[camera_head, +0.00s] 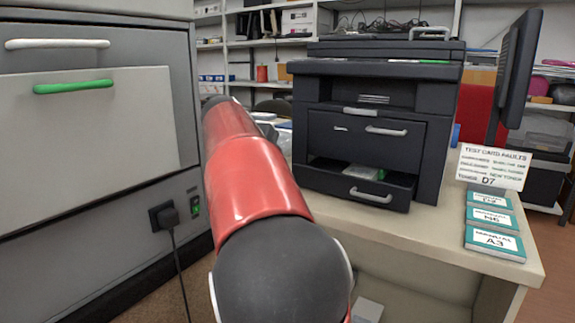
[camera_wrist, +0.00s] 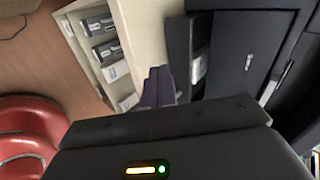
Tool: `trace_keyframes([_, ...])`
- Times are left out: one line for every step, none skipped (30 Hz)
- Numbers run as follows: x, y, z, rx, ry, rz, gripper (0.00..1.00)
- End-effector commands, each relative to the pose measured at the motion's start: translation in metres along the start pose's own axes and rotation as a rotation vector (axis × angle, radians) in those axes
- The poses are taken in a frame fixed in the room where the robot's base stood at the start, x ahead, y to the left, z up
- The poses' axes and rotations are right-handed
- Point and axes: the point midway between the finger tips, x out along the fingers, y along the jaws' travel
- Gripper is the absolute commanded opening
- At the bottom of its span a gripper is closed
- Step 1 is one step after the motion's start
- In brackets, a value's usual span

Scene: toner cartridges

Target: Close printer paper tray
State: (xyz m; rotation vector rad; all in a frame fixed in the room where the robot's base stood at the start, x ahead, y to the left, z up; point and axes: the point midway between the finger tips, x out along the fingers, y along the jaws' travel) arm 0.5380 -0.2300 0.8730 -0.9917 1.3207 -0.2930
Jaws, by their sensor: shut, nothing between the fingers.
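The black printer (camera_head: 375,110) stands on a pale desk. Its lowest drawer, the paper tray (camera_head: 358,182), is pulled out, with a light handle (camera_head: 371,195) on its front. A pale item with a green patch lies inside it. The drawer front above looks shut. In the wrist view the tray (camera_wrist: 178,48) sticks out from the printer body (camera_wrist: 245,45). My gripper (camera_wrist: 158,82) has its dark fingers together and empty, left of and below the tray in that picture; I cannot tell whether they touch it. In the head view my red arm hides the gripper.
A large grey cabinet (camera_head: 95,130) stands close at the left. Several labelled boxes (camera_head: 494,243) and a sign card (camera_head: 494,166) lie right of the printer, near a monitor (camera_head: 515,70). Below the desk are shelves with dark boxes (camera_wrist: 95,26). The desk front is clear.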

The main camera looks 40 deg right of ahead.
Motion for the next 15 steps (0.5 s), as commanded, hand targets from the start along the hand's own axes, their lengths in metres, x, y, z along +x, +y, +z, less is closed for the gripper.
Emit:
trace_keyframes([-0.003, -0.001, 0.001, 0.042, -0.003, 0.008, 0.00])
trace_keyframes([-0.003, 0.000, 0.001, 0.062, -0.003, 0.011, 0.00])
trace_keyframes([-0.003, 0.000, 0.001, 0.082, -0.004, 0.015, 0.00])
trace_keyframes([-0.002, 0.001, 0.001, 0.090, -0.004, 0.016, 0.00])
trace_keyframes([0.000, 0.001, 0.001, 0.096, -0.004, 0.017, 0.00])
trace_keyframes([0.004, 0.001, 0.001, 0.099, -0.003, 0.018, 0.00])
trace_keyframes([0.007, 0.001, 0.001, 0.099, -0.002, 0.018, 0.00])
trace_keyframes([0.011, 0.001, 0.001, 0.098, -0.001, 0.018, 0.00])
trace_keyframes([0.017, 0.001, 0.001, 0.096, -0.001, 0.017, 0.00])
trace_keyframes([0.023, 0.001, 0.001, 0.096, 0.001, 0.018, 0.00])
trace_keyframes([0.029, 0.001, 0.001, 0.096, 0.001, 0.018, 0.00])
trace_keyframes([0.037, 0.001, 0.001, 0.096, 0.001, 0.018, 0.00])
trace_keyframes([0.043, 0.001, 0.001, 0.096, 0.001, 0.018, 0.00])
trace_keyframes([0.050, 0.001, 0.000, 0.096, 0.002, 0.017, 0.00])
trace_keyframes([0.059, 0.001, 0.001, 0.095, 0.002, 0.018, 0.00])
